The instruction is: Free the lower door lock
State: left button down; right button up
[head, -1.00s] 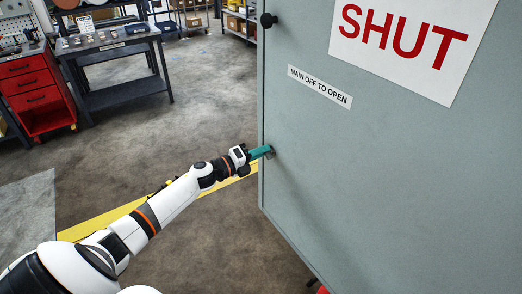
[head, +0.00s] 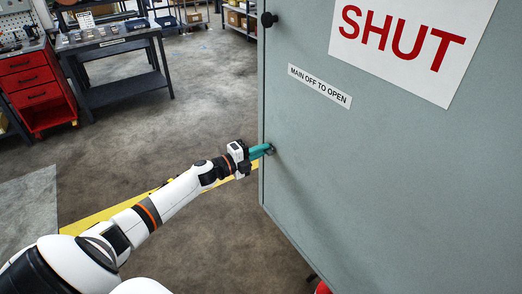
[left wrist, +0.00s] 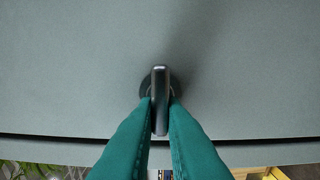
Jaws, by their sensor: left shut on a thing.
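The grey cabinet door (head: 400,190) fills the right of the head view. The lower door lock (head: 271,150) is a small dark knob near the door's left edge. In the left wrist view the lock (left wrist: 160,95) shows as a dark upright bar on a round base. My left gripper (head: 266,151) is at the lock, and its teal fingers (left wrist: 160,112) are shut on the bar, one on each side. The upper lock (head: 268,20) is a black knob higher on the same edge. My right gripper is not in view.
The door carries a SHUT sign (head: 410,40) and a label reading MAIN OFF TO OPEN (head: 320,86). A dark workbench (head: 120,50) and a red drawer cabinet (head: 38,90) stand at the back left. The floor between is clear.

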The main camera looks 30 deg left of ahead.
pick_arm(q)
jog(key=c, duration=1.5)
grip_release()
jog(key=b+v, duration=0.3)
jog(key=v, duration=0.9)
jog(key=shift+a+f, duration=0.1)
jog(key=shift+f, duration=0.05)
